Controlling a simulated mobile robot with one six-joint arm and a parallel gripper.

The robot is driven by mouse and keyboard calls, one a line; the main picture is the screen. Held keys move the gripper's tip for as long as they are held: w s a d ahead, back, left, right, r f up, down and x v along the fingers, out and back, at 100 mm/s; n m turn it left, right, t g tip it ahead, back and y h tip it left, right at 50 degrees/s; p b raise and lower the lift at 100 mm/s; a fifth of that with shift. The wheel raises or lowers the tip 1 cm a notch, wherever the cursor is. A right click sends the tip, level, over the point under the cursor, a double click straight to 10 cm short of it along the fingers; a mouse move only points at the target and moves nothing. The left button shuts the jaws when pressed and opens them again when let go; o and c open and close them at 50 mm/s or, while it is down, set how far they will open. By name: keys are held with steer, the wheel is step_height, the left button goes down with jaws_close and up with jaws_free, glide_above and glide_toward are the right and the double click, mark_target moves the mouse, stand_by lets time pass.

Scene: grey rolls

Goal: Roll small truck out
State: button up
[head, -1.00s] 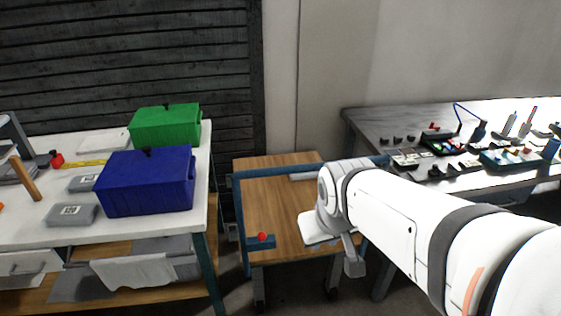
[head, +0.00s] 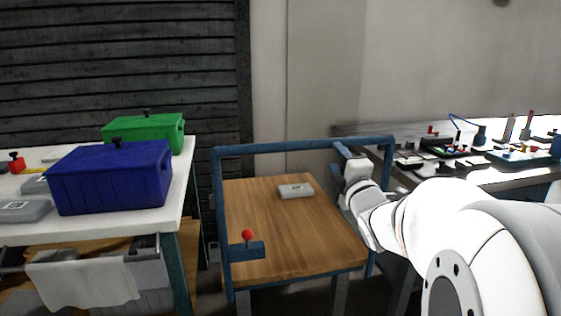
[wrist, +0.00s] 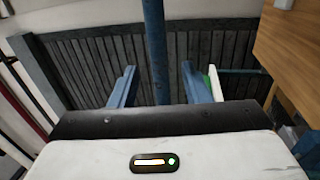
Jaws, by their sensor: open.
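The small truck has a wooden deck (head: 270,235) and a blue tube frame (head: 270,148) with a raised crossbar. It stands between two tables in the head view. My gripper (head: 342,150) is at the right part of the crossbar. In the wrist view its two blue fingers (wrist: 157,88) are spread apart, and a blue bar (wrist: 154,40) of the truck shows between them in the picture. I cannot tell whether the bar lies fully between the fingertips or just beyond them. The deck's wood edge (wrist: 292,55) shows at the upper right there.
A grey box (head: 296,190) lies on the deck, and a red knob (head: 247,235) sits on a blue bracket at its front left. The white table (head: 100,222) with blue and green bins is close on the left. A cluttered workbench (head: 480,175) stands at the right.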

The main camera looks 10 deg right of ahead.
mark_target(328, 146)
steer(key=w, duration=0.2)
steer(key=w+r, duration=0.1)
steer(key=w, duration=0.4)
steer(key=shift+w+r+b, duration=0.3)
steer(key=shift+r, duration=0.05)
jaws_close()
